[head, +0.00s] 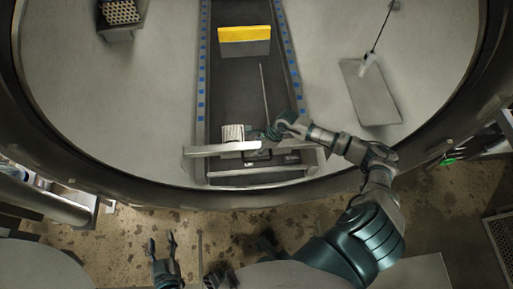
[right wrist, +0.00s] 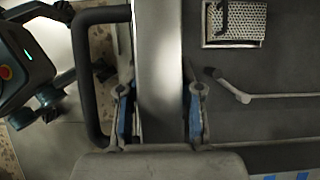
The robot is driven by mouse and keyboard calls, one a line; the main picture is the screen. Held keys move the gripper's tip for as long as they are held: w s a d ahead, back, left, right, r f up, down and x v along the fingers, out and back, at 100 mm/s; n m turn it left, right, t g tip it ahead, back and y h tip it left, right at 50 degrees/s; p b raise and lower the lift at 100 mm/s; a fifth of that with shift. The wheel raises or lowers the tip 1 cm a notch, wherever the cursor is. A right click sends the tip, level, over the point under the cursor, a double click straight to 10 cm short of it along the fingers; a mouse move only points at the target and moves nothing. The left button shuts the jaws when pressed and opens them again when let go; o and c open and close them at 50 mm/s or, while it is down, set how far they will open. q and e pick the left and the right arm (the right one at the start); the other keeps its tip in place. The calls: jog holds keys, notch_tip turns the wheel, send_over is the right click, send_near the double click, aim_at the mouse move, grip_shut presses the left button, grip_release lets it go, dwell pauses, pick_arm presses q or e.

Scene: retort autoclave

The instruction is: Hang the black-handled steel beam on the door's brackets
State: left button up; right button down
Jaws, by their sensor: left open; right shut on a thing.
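The steel beam (head: 215,149) is a pale bar lying across the dark channel in the head view. In the right wrist view the beam (right wrist: 160,50) runs between my right gripper's fingers, and its black handle (right wrist: 82,80) loops out on the left side. My right gripper (right wrist: 161,112) is shut on the beam; in the head view my right gripper (head: 262,135) is at the beam's right part. My left gripper (head: 163,258) is open and empty at the bottom, well apart from the beam. I cannot make out the door's brackets for certain.
A small perforated box (head: 233,132) sits just beyond the beam; it also shows in the wrist view (right wrist: 236,22). A thin rod (head: 264,92) and a yellow-topped block (head: 244,42) are further back. A grey plate (head: 370,95) lies right. A round rim surrounds the area.

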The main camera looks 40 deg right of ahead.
jog(key=shift+w+r+p, duration=0.1)
jog(key=shift+r+p, duration=2.45)
jog(key=shift+r, duration=1.85)
pick_arm(q)
notch_tip(320, 180, up, 7)
jog(key=shift+w+r+t, duration=0.2)
jog(key=shift+w+t, duration=0.1)
jog(key=shift+f, duration=0.1)
